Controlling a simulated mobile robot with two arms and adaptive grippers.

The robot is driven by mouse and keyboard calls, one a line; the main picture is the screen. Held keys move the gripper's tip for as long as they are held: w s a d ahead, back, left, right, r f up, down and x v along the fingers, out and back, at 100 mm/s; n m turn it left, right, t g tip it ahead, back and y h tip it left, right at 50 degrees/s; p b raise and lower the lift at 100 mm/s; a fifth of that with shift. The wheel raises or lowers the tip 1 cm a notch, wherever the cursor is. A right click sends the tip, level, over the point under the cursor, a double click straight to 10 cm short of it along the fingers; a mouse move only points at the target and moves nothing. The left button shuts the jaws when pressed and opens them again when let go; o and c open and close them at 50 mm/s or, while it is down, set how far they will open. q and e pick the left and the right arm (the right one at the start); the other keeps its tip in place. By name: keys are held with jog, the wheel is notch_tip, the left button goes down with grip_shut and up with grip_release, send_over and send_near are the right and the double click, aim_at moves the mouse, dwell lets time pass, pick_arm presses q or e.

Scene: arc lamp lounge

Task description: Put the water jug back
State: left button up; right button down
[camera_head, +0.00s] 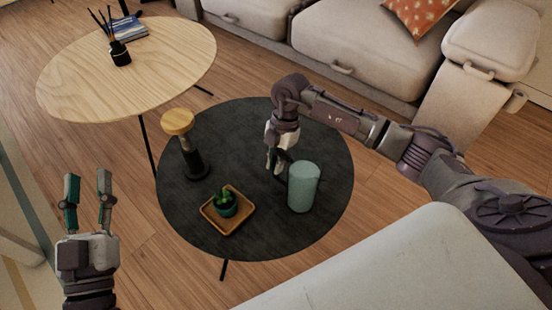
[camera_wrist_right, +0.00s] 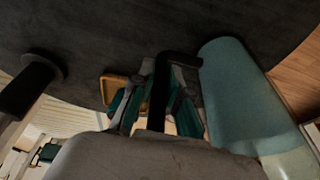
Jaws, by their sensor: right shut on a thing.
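The water jug (camera_head: 304,188) is a pale green cylinder with a dark handle, upright at the right part of the dark round table (camera_head: 262,237). I cannot tell whether its base touches the tabletop. My right gripper (camera_head: 277,166) is left of the jug, shut on its handle. In the right wrist view the jug (camera_wrist_right: 243,98) stands at the right, and the black handle (camera_wrist_right: 160,88) passes between the fingers of the right gripper (camera_wrist_right: 157,108). My left gripper (camera_head: 88,186) is open and empty, left of the dark table.
A wooden tray (camera_head: 207,215) with a small potted succulent (camera_head: 225,203) sits left of the jug. A dark stand with a round wooden top (camera_head: 178,122) is behind it. A light wooden table (camera_head: 80,85) and a beige sofa (camera_head: 345,40) stand beyond. The dark table's near edge is clear.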

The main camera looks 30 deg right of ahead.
dwell(0.3)
jog(key=c, duration=1.6)
grip_release()
jog(key=shift+f, duration=0.15)
jog(key=o, duration=0.4)
jog(key=shift+o, duration=0.2)
